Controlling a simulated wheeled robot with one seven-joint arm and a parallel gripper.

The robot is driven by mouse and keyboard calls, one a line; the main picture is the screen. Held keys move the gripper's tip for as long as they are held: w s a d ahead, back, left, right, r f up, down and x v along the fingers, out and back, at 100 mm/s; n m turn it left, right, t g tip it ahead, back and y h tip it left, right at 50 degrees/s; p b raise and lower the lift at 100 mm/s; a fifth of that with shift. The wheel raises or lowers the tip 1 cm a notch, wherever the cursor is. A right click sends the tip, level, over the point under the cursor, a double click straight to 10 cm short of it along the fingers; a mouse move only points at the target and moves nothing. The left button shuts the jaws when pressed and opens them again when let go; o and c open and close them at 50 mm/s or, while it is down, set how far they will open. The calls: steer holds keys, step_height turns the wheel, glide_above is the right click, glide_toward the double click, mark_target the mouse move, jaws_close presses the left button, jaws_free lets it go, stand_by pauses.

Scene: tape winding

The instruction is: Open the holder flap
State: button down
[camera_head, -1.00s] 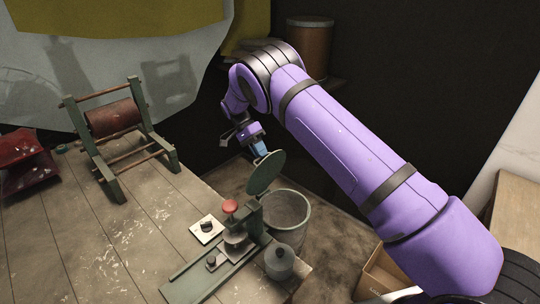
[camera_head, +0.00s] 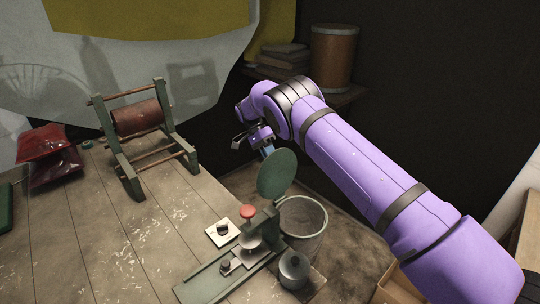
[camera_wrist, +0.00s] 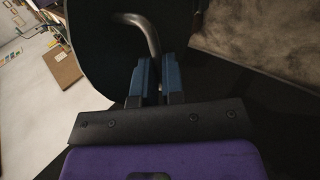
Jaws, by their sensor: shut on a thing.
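The holder is a green metal stand (camera_head: 205,287) on the wooden table, with a red knob (camera_head: 247,211). Its round green flap (camera_head: 277,173) stands raised and tilted at the stand's far end. My gripper (camera_head: 267,151) is at the flap's upper edge, on its far side. In the wrist view, the blue fingers of my gripper (camera_wrist: 156,62) are shut on a curved metal handle (camera_wrist: 150,32) on the dark back of the flap (camera_wrist: 105,50). The flap's hinge is too small to make out.
A white square pad (camera_head: 222,232) lies left of the knob. A wooden roller frame (camera_head: 138,117) stands further left. Bare tabletop lies between.

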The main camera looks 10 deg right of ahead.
steer(key=c, duration=1.3)
jaws_free()
steer(key=shift+s+f, duration=0.1)
steer(key=shift+f, duration=0.35)
steer(key=shift+o, duration=0.4)
steer(key=shift+r, duration=0.1)
steer(key=shift+r, duration=0.2)
steer(key=v, duration=0.7)
steer(key=shift+c, duration=0.5)
